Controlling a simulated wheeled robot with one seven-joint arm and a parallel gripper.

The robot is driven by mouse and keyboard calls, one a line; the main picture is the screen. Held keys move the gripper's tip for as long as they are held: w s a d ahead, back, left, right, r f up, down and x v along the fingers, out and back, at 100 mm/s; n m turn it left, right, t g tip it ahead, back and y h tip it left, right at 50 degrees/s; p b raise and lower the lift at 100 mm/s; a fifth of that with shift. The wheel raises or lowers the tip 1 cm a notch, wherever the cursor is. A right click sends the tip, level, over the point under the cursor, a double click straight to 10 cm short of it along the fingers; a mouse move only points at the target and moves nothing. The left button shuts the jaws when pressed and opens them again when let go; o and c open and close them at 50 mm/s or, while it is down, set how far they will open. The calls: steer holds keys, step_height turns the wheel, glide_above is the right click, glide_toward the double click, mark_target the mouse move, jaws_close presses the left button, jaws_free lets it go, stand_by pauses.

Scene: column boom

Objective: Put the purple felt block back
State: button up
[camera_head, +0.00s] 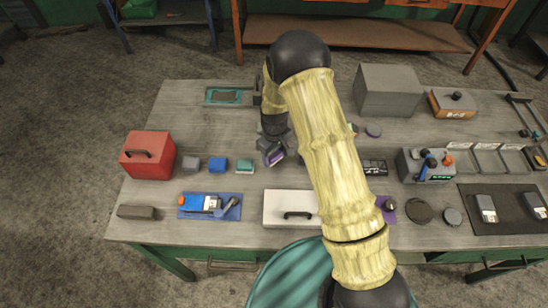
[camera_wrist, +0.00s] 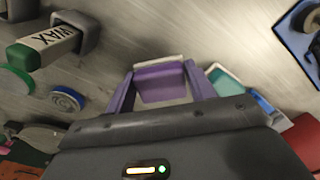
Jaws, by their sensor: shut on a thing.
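The purple felt block (camera_wrist: 160,84), with a pale strip along one edge, sits between the two purple-toned fingers of my gripper (camera_wrist: 160,88) in the wrist view. My gripper is shut on it. In the head view the block (camera_head: 275,157) shows at the tip of my gripper, tilted, to the right of a teal block (camera_head: 244,166). The teal block also shows in the wrist view (camera_wrist: 226,78), close beside one finger. I cannot tell whether the purple block touches the table.
A blue block (camera_head: 217,164), a grey block (camera_head: 191,163) and a red box (camera_head: 148,155) continue the row leftward. A white lidded box (camera_head: 289,208) stands nearer the front. My arm hides the table's middle.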

mark_target(274, 154)
steer(key=shift+f, duration=1.25)
steer(key=shift+f, duration=0.2)
steer(key=o, duration=1)
steer(key=shift+c, duration=0.2)
steer(key=shift+w+a, duration=0.1)
steer(key=shift+r, duration=0.1)
steer(key=shift+r+p, duration=0.2)
steer(key=shift+p, duration=0.1)
step_height(274, 154, up, 12)
steer(key=b, duration=0.3)
steer(key=shift+f, duration=0.1)
